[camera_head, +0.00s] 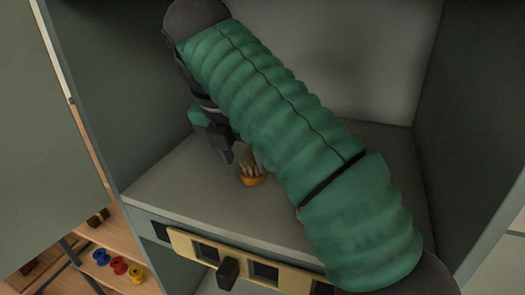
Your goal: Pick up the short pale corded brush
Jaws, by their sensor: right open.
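A short brush (252,174) with pale bristles and an orange-brown base stands on the grey floor of the cabinet compartment, bristles up. No cord can be made out on it at this size. My right gripper (241,156) is open, with its dark fingers pointing down beside and just above the brush. One finger shows to the left of the bristles; the other is mostly hidden by my green-sleeved right arm. I cannot tell whether the fingers touch the brush. My left gripper is not in view.
Grey compartment walls (475,120) stand at the sides and back. A yellow panel (180,243) with dark square openings and a black knob (228,272) runs along the front edge. Red, blue and yellow spools (119,265) sit on a wooden shelf lower left.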

